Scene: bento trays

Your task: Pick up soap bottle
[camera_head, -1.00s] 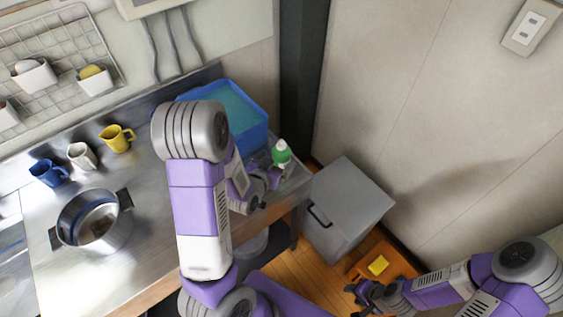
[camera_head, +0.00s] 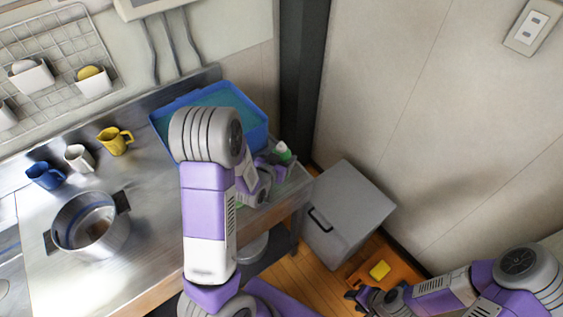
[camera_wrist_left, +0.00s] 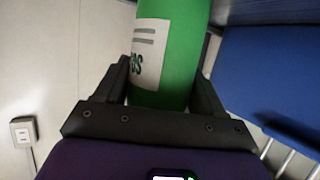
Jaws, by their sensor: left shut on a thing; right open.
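The soap bottle (camera_head: 284,152) is green with a pale top, at the right end of the counter beside the blue bin; my arm hides much of it in the head view. In the left wrist view the green bottle (camera_wrist_left: 180,60), with a white label, fills the space between the two black fingers. My left gripper (camera_wrist_left: 162,85) is shut on it; in the head view the left gripper (camera_head: 272,170) is partly hidden. I cannot tell whether the bottle is off the surface. My right gripper (camera_head: 362,297) is open and empty at the lower right.
A blue bin (camera_head: 163,122) stands behind my left arm. A pot (camera_head: 90,222) and three mugs, blue (camera_head: 45,175), white (camera_head: 80,158) and yellow (camera_head: 115,140), are on the counter. A grey box (camera_head: 348,210) and an orange tray (camera_head: 403,272) with a yellow object are on the right.

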